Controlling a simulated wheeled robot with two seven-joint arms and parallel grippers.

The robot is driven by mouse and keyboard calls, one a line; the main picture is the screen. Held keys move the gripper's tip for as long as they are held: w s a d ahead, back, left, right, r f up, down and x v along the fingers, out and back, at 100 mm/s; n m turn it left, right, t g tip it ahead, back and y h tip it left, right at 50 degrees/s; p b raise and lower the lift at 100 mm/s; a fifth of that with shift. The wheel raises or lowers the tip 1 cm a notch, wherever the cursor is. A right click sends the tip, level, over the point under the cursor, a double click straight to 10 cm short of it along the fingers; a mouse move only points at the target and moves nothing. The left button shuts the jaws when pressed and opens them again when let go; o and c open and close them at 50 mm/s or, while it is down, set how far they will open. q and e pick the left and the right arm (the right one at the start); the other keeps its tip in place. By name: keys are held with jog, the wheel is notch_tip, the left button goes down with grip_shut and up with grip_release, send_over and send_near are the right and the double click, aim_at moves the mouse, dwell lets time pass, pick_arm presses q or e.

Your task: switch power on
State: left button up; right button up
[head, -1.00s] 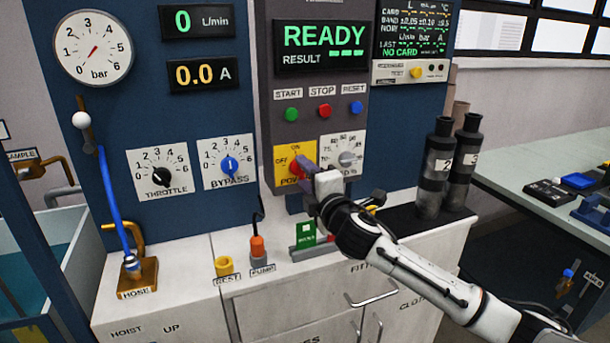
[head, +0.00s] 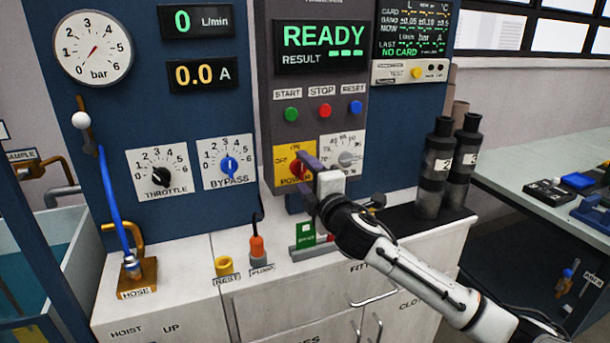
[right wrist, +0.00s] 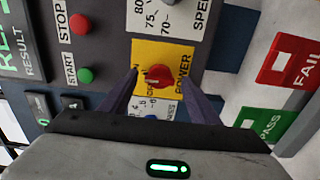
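The red power switch (head: 296,170) sits on a yellow plate (head: 282,151) marked ON, OFF and POWER, low on the grey control panel. My right gripper (head: 303,163) is at this plate, its dark fingers partly hiding the switch. In the right wrist view, the red switch (right wrist: 159,77) shows between the spread fingertips (right wrist: 163,82), with gaps on both sides. That gripper is open and holds nothing. I cannot tell for sure which mark the switch points at. My left gripper is not in view.
A speed dial (head: 347,158) is right of the switch. Start (head: 292,114), stop (head: 325,110) and reset (head: 355,107) buttons are above. The display (head: 320,36) reads READY. Dark cylinders (head: 436,165) stand on the counter at right.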

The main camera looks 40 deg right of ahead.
jog(key=b+v, duration=0.1)
jog(key=v, duration=0.9)
jog(key=shift+s, duration=0.2)
dwell(0.3)
jog(key=s+a+f+m+g+y, duration=0.1)
jog(key=s+a+f+m+g, duration=0.15)
jog(key=f, duration=0.55)
jog(key=s+a+f+m+g+y, duration=0.1)
jog(key=s+a+f+y, duration=0.15)
jog(key=f, duration=0.65)
jog(key=s+a+f+m+g+y, duration=0.1)
jog(key=s+a+f+m+g, duration=0.15)
jog(key=f, duration=0.55)
jog(key=s+a+f+m+g+y, duration=0.2)
jog(key=s+a+f+m, duration=0.5)
jog(key=s+a+f, duration=0.6)
jog(key=s+f, duration=0.3)
jog(key=s, duration=0.1)
jog(key=shift+a+g, duration=0.3)
jog(key=shift+g, duration=0.1)
jog(key=shift+c, duration=0.4)
